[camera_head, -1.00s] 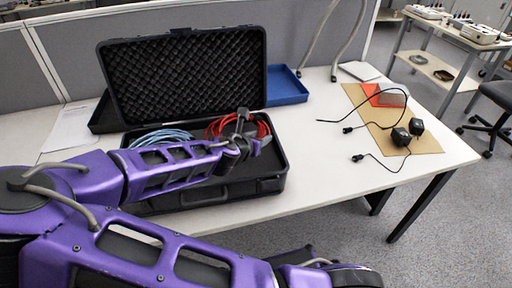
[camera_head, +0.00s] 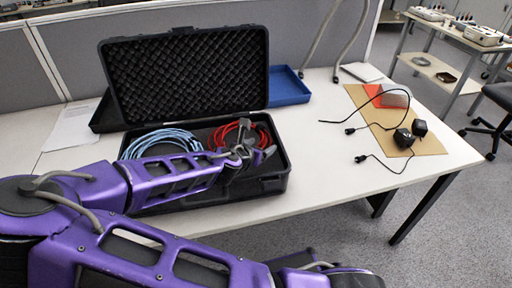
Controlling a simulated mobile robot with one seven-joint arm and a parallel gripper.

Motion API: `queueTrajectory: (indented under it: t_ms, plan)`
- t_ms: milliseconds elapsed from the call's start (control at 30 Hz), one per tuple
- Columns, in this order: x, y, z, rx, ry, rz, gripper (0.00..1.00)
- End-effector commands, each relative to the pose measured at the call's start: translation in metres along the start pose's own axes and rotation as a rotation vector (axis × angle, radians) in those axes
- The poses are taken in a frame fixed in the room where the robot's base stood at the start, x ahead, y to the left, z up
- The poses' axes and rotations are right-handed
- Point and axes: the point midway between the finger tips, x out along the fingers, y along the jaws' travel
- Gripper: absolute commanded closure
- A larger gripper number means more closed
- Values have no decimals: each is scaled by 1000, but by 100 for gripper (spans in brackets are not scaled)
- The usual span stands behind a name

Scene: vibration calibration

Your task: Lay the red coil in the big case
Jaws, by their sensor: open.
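The big black case (camera_head: 216,197) lies open on the white table, its foam-lined lid (camera_head: 186,78) raised at the back. The red coil (camera_head: 222,130) lies inside the right part of the case. My gripper (camera_head: 262,155) is open over the right part of the case, just in front of the red coil, and hides part of it. I cannot tell whether the gripper touches the coil. A light blue coil (camera_head: 150,138) lies in the left part of the case, partly hidden by my arm.
A blue tray (camera_head: 287,88) stands right of the lid. A tan board (camera_head: 421,137) with black sensors (camera_head: 403,138), black cables and a red-orange item (camera_head: 392,98) lies to the right. White paper (camera_head: 75,124) lies at the left. The table's front middle is clear.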

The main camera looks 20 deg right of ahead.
Motion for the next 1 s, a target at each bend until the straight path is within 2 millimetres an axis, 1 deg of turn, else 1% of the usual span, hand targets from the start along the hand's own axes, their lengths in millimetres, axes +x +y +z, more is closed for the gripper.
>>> queueTrajectory:
  t_ms: [167, 400, 600, 700, 800, 1000]
  plan:
    - [-22, 1, 2, -2, 0, 4, 24]
    - [-68, 2, 2, -3, 0, 5, 24]
    - [-99, 1, 2, -2, 0, 4, 24]
    - [-109, 1, 1, -1, 0, 3, 24]
    - [-115, 1, 1, 0, 0, 3, 24]
    - [-118, 0, 0, 0, 0, 0, 24]
